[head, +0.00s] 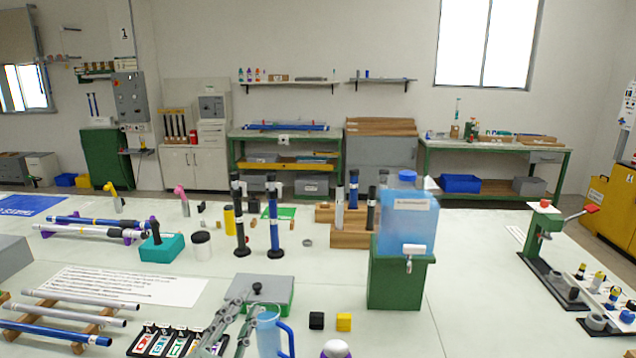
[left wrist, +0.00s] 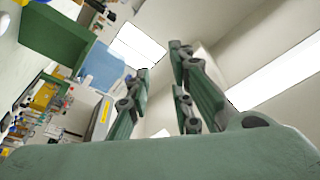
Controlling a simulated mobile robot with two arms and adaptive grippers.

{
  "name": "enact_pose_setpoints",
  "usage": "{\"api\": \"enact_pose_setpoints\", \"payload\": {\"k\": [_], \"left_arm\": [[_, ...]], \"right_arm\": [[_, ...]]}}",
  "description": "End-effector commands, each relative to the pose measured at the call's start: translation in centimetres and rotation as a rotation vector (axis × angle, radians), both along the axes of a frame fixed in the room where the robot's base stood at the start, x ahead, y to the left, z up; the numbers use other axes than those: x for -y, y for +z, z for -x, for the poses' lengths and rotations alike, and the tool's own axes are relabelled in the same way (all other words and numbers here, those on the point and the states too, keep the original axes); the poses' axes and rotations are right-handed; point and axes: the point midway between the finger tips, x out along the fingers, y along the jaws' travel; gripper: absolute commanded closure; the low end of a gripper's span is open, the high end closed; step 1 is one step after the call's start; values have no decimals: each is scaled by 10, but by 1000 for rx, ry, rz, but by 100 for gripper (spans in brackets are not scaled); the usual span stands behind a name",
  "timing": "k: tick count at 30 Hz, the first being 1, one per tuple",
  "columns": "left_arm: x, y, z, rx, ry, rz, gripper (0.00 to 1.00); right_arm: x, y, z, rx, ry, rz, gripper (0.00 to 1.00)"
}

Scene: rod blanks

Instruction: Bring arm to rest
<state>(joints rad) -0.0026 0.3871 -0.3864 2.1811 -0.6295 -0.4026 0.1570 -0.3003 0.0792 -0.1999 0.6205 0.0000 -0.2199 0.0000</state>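My left gripper (head: 246,304) is at the bottom centre-left of the head view, fingers pointing up, in front of a grey-topped green box with a black knob (head: 258,288). In the left wrist view its two green fingers (left wrist: 160,62) stand apart with nothing between them. The blue-handled clear jug (head: 269,332) is right beside the gripper in the head view; I cannot tell whether they touch. My right gripper is not in view.
A blue water tank (head: 408,222) stands on a green stand (head: 396,272). Black and yellow cubes (head: 316,320) lie right of the jug. Rods on a wooden rack (head: 75,320) and a tray of labelled slots (head: 165,342) are left. The table's right middle (head: 480,290) is clear.

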Motion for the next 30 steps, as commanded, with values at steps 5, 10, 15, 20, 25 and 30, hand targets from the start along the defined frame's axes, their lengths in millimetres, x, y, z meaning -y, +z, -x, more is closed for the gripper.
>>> {"api": "enact_pose_setpoints", "payload": {"k": [5,10,15,20,25,30], "left_arm": [[-61,-118,45,-480,255,215,80],[-81,-204,122,-872,393,318,80],[-81,-248,189,-1140,456,365,80],[-76,-271,244,-1338,485,388,80],[-70,-292,287,-1501,500,397,80],[-69,-340,275,-1513,505,388,80]], "right_arm": [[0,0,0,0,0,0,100],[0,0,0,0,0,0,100],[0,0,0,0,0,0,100],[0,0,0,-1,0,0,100],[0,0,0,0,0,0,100],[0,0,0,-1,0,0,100]]}}
